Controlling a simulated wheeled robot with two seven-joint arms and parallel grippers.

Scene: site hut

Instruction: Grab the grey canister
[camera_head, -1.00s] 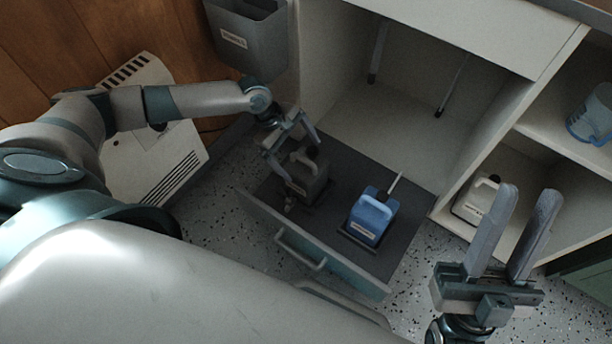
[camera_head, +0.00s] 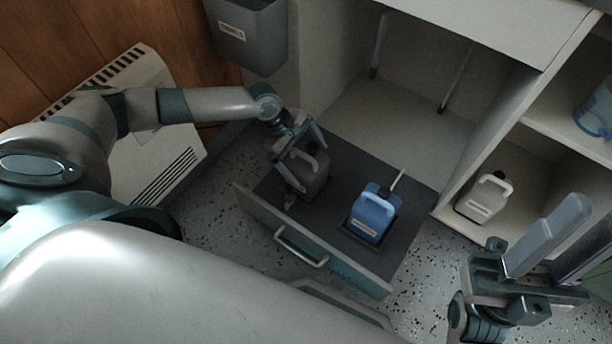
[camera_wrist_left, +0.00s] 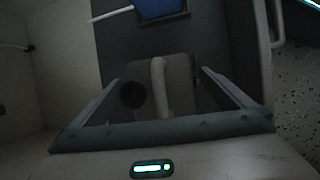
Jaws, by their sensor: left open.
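The grey canister (camera_head: 311,174) stands in the open drawer (camera_head: 345,268), in its left part. Its handle and dark cap show from above in the left wrist view (camera_wrist_left: 160,80). My left gripper (camera_head: 303,165) is open, with its fingers on either side of the canister's upper part; I cannot tell whether they touch it. The left wrist view shows the two fingers (camera_wrist_left: 165,92) apart with the canister between them. My right gripper (camera_head: 566,240) is at the lower right, fingers apart and empty, away from the canister.
A blue canister (camera_head: 372,217) stands to the right in the same drawer. A white canister (camera_head: 484,199) is on the lower shelf at right. A grey bin (camera_head: 247,40) hangs above the left arm. A white heater (camera_head: 158,160) is on the left.

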